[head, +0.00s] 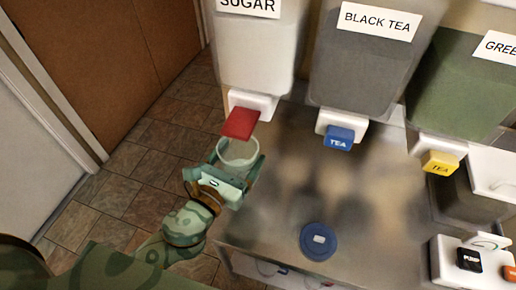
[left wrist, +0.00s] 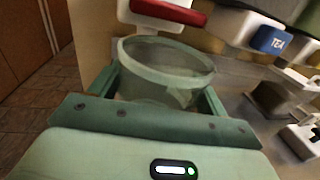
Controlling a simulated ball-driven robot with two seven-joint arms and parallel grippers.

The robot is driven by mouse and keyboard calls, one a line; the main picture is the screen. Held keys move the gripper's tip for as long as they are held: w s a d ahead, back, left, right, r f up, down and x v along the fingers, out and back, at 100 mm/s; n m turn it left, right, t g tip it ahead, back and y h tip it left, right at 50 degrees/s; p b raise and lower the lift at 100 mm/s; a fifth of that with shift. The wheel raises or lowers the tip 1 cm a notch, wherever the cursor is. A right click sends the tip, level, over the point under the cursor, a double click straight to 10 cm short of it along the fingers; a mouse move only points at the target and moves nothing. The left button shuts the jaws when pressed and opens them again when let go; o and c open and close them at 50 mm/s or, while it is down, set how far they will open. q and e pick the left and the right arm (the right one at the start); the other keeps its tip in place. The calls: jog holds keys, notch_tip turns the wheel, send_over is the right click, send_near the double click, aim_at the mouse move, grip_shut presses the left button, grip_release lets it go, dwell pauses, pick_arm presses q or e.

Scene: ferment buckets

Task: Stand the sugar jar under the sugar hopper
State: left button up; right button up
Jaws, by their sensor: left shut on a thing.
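The sugar hopper (head: 258,52) is a white bin labelled SUGAR at the top of the head view. Its red lever (head: 240,123) sticks out below it and also shows at the top of the left wrist view (left wrist: 168,12). The sugar jar (head: 238,151) is a clear, round, open-topped jar just below and in front of the red lever. My left gripper (head: 226,172) is shut around the jar's sides. In the left wrist view the jar (left wrist: 165,68) sits between the green fingers, its mouth facing up. The jar's base is hidden. My right gripper is out of view.
The black tea hopper (head: 362,65) with a blue lever (head: 339,138) stands right of the sugar hopper. A green bin (head: 462,85) with a yellow lever (head: 440,163) is farther right. A blue round lid (head: 318,241) lies on the metal counter (head: 275,215), whose middle is otherwise clear.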

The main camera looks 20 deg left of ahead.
pick_arm(q)
jog(key=w+f+b, duration=0.4)
jog(key=w+f, duration=0.2)
jog(key=w+f+b, duration=0.5)
jog(key=w+f, duration=0.2)
jog(key=shift+w+a+f, duration=0.1)
jog(key=shift+w+f, duration=0.05)
jog(key=shift+w, duration=0.15)
jog(key=shift+r, duration=0.25)
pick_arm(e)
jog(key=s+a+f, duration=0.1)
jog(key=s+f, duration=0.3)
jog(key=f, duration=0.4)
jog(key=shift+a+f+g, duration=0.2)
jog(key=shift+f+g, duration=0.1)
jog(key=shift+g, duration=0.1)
pick_arm(q)
jog(key=shift+f, duration=0.15)
jog(key=o, duration=1.2)
jog(key=shift+c, duration=0.2)
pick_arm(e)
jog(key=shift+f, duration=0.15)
